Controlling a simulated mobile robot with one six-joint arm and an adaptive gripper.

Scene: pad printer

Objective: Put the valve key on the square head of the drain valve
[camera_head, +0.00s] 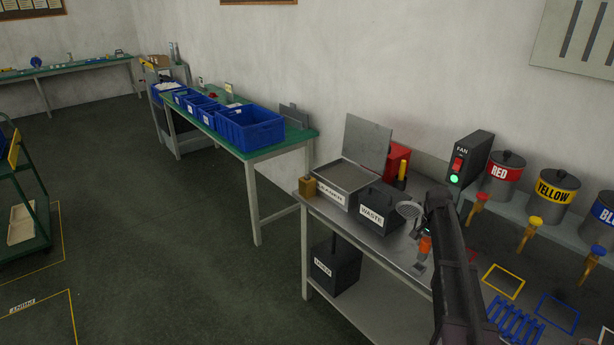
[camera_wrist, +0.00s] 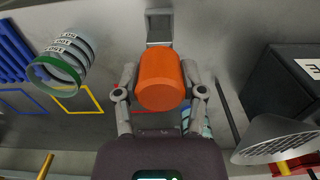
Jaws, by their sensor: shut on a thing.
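My gripper (camera_wrist: 160,92) is shut on an orange cylinder (camera_wrist: 160,82), one finger on each side; it looks like the valve key's handle. In the head view the orange piece (camera_head: 425,245) shows just below my gripper (camera_head: 427,233), over the metal bench. A grey metal piece (camera_head: 420,267) shows beneath it; I cannot tell if it belongs to the key or is a holder. No square valve head can be made out for certain. Brass taps with red (camera_head: 478,198), yellow (camera_head: 535,221) and blue (camera_head: 597,250) tops hang below the ink pots.
The bench (camera_head: 400,252) carries a cleaner tray (camera_head: 347,178), a black waste box (camera_head: 380,208), a mesh strainer (camera_head: 409,210) and a fan switch box (camera_head: 470,160). Yellow (camera_head: 503,280) and blue frames and a blue rack (camera_head: 515,322) lie at the right. A brass block (camera_head: 308,187) sits at the left corner.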

